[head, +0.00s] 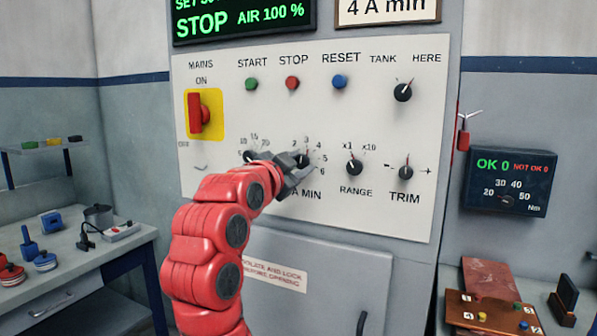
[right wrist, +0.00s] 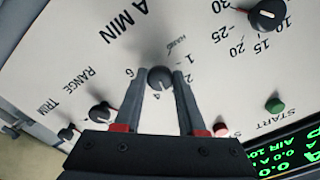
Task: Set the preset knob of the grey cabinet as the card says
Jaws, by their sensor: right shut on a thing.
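The grey cabinet (head: 345,232) carries a pale panel with several black knobs. The card (head: 387,8) at its top reads "4 A min". The A MIN knob (head: 302,160) sits in the middle of the lower row; its dial shows numbers up to 6. My right gripper (head: 290,178) is shut on this knob. The right wrist view shows the knob (right wrist: 160,78) between the two fingertips (right wrist: 160,82). Its pointer faces the 3 to 4 side of the dial; the exact mark is hard to tell. The fingers cover part of the scale. My left gripper is out of view.
The RANGE knob (head: 354,165) and TRIM knob (head: 405,172) stand to the right. Another dial knob (head: 249,156) is close at the left, partly behind my arm. The yellow-backed red mains switch (head: 198,112) and START, STOP and RESET buttons are above. A workbench (head: 110,240) is at left.

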